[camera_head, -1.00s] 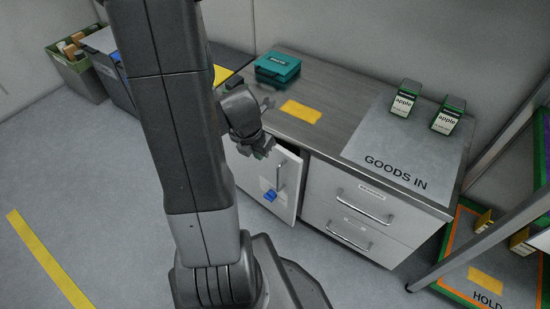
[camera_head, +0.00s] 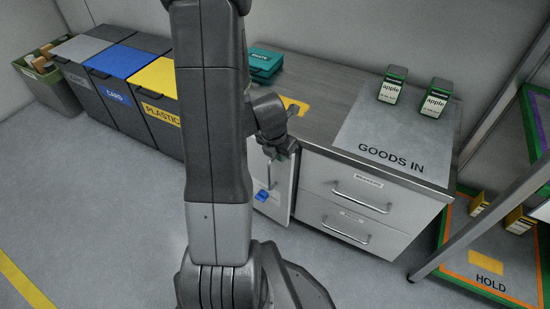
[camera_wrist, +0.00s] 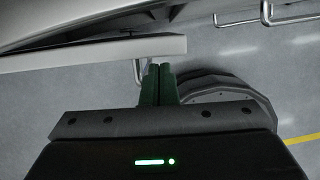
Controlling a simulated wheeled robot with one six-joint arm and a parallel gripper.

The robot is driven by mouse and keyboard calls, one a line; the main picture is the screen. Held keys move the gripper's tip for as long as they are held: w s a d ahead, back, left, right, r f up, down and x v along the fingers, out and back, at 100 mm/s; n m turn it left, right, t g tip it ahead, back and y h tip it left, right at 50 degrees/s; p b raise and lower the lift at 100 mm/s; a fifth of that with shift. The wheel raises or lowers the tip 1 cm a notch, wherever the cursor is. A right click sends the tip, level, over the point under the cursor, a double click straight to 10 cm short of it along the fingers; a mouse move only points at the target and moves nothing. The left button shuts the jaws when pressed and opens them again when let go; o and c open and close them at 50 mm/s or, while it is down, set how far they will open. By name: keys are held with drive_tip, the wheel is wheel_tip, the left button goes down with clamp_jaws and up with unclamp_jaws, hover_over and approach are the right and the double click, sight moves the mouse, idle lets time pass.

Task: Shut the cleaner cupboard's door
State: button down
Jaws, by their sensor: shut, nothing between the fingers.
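The cleaner cupboard's door (camera_head: 281,185) is the white panel left of the drawers in the head view. It has an upright bar handle and a blue tag (camera_head: 262,196). In the wrist view the door (camera_wrist: 70,55) shows edge-on as a pale strip, still standing a little off the cabinet front, with its handle (camera_wrist: 137,72) on the outer face. My gripper (camera_head: 272,156) is at the door's upper part. In the wrist view its green fingers (camera_wrist: 158,68) are together and empty, close beside the handle and the door's outer face; contact is unclear. My arm hides part of the door.
Two drawers (camera_head: 345,205) with bar handles (camera_head: 362,199) are right of the door. The worktop (camera_head: 328,122) above holds a teal box (camera_head: 265,65) and two apple-labelled packs (camera_head: 435,97). Lidded bins (camera_head: 125,70) stand left. A rack (camera_head: 470,225) is right. Floor at left is clear.

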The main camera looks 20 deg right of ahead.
drive_tip(key=shift+w+d, duration=0.1)
drive_tip(key=shift+d, duration=0.05)
drive_tip(key=d+p, duration=0.1)
drive_tip(key=w+d+p, duration=0.1)
drive_tip(key=p, duration=0.1)
drive_tip(key=shift+w+r+n, duration=0.1)
drive_tip(key=shift+r+n, duration=0.05)
drive_tip(key=shift+n, duration=0.15)
drive_tip(key=shift+w+d+p, duration=0.15)
drive_tip(key=shift+d+p, duration=0.05)
drive_tip(key=shift+p, duration=0.15)
drive_tip(key=shift+a+f, duration=0.15)
drive_tip(key=shift+f, duration=0.05)
